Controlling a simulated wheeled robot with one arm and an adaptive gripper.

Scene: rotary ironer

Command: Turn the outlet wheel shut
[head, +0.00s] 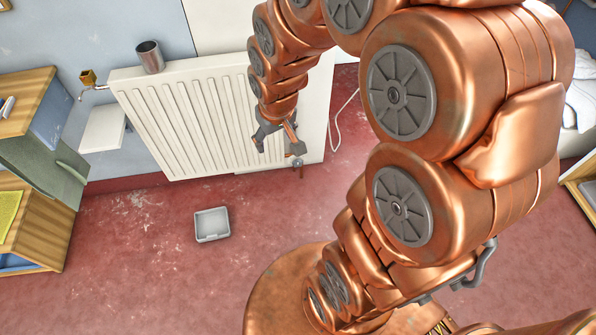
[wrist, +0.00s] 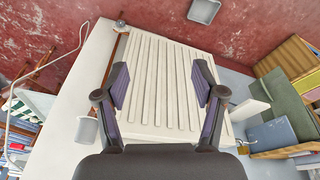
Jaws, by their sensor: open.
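A small dark fitting (head: 299,171), which looks like the outlet wheel, sits at the lower right corner of the white ribbed radiator (head: 190,115). In the wrist view a small round grey knob (wrist: 120,25) shows at the top left, at the end of a brown pipe. My gripper (head: 278,147) is in front of the radiator's lower right part, above and left of the fitting. In the wrist view my gripper (wrist: 161,80) is open, with only the radiator's ribs behind its gap. It appears apart from the wheel. Fine detail of the wheel is too small to tell.
A metal cup (head: 149,57) stands on the radiator's top left. A grey tray (head: 212,224) lies on the red floor. Wooden cabinets (head: 30,180) stand left. A white cable (head: 343,120) hangs right.

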